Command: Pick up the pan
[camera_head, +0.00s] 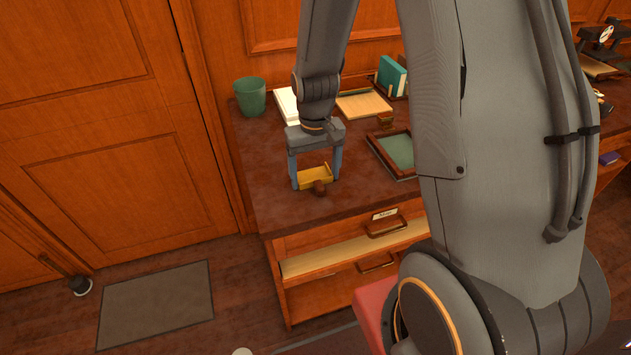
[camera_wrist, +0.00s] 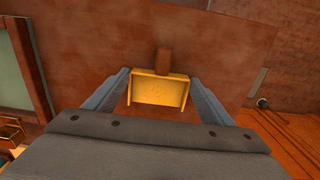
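The pan is a small yellow dustpan (camera_head: 316,178) with raised sides and a short brown handle (camera_head: 319,188). It lies on the dark wooden desk near its front left corner, the handle toward the front edge. In the wrist view the pan (camera_wrist: 158,91) sits in the middle, its handle (camera_wrist: 163,60) pointing up the picture. My gripper (camera_head: 316,180) points down over it, fingers spread, one on each side of the pan. The gripper also shows in the wrist view (camera_wrist: 158,76). Whether the fingertips touch the pan's sides cannot be told.
The desk (camera_head: 262,165) also holds a green bin (camera_head: 250,97), a wooden board (camera_head: 363,104), a green framed tray (camera_head: 398,152) and teal books (camera_head: 391,76). A drawer (camera_head: 350,249) stands open below the front edge. A grey mat (camera_head: 156,303) lies on the floor.

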